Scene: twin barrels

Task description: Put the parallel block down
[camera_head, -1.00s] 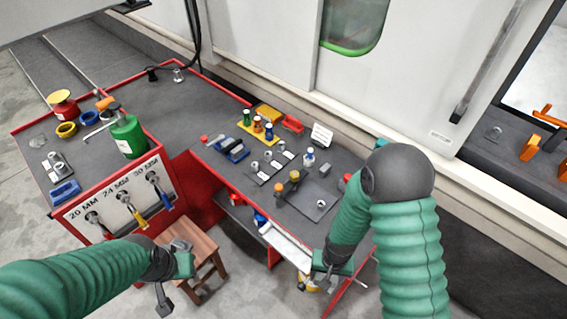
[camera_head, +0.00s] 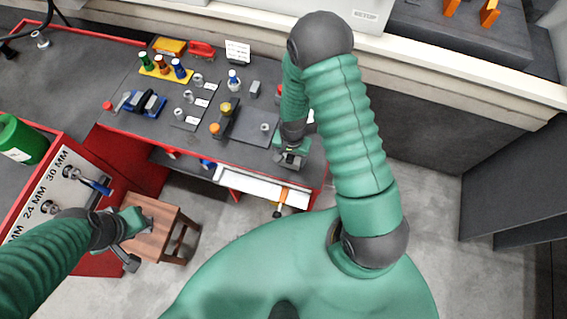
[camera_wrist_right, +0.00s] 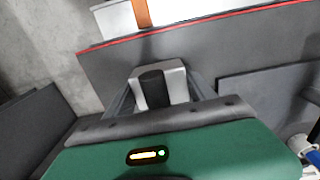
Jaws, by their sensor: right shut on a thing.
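My right gripper (camera_head: 291,160) is over the front right corner of the dark bench top (camera_head: 215,150). In the right wrist view it is shut on a pale grey metal block (camera_wrist_right: 173,72), the parallel block, with a dark rounded part in front of it. In the head view the block is hidden or too small to make out. I cannot tell whether it touches the bench. A flat dark plate (camera_head: 246,128) lies to the left of the gripper and shows in the wrist view (camera_wrist_right: 265,95). My left gripper (camera_head: 138,243) is open and empty near a wooden stool (camera_head: 155,228).
Blue vise-like tool (camera_head: 146,103), colored bottles on a yellow strip (camera_head: 159,70), a white card (camera_head: 237,51) and several small metal parts stand on the bench. A white drawer (camera_head: 262,188) projects below its red front edge. My right arm covers the bench's right end.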

